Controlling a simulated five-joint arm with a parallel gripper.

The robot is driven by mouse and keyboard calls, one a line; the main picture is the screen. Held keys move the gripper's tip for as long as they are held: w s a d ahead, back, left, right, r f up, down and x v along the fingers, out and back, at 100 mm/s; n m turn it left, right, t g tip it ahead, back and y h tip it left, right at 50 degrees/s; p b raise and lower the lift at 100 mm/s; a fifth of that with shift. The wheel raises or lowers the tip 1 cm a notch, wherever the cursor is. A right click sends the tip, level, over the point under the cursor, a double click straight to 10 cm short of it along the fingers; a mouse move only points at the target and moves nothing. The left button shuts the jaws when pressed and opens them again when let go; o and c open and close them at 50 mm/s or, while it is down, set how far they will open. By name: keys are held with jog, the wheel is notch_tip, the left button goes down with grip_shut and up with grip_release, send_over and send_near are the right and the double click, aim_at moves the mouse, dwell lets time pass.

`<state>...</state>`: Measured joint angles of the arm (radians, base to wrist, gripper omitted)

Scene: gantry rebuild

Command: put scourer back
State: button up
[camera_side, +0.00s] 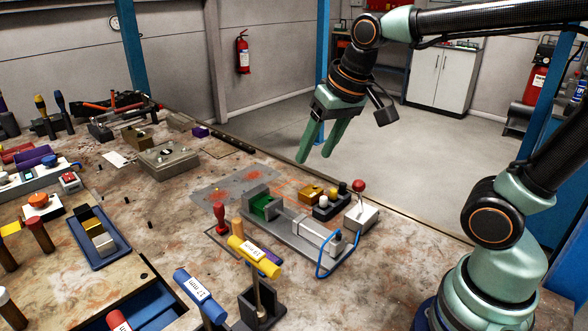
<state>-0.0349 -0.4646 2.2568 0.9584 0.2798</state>
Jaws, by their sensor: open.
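My gripper (315,158) hangs in the air above and behind the fixture, its two green fingers apart and pointing down, with nothing between them. A green block (264,206), which may be the scourer, sits between the grey jaws at the left end of a grey fixture (300,238). I cannot be sure that it is the scourer. A blue tray (78,232) at the left holds several small blocks with dark, yellow and pale faces. One of these could also be a scouring pad; they are too small to tell.
A red-knobbed lever box (361,216) and a black block with knobs (330,203) stand right of the fixture. A red-handled stamp (221,215) and a yellow-handled tool (254,256) stand close in front. A metal box (168,160) lies farther back. The right front bench is clear.

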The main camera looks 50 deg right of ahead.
jog(key=shift+s+d+f+n+t, duration=0.25)
jog(key=shift+s+n, duration=0.2)
jog(key=shift+s, duration=0.25)
jog(key=shift+s+d+f+n+t, duration=0.15)
jog(key=shift+s+f+n, duration=0.1)
jog(key=shift+s+n, duration=0.4)
jog(key=shift+s+d+f+n+t, duration=0.2)
jog(key=shift+s+f+n, duration=0.1)
jog(key=shift+s, duration=0.5)
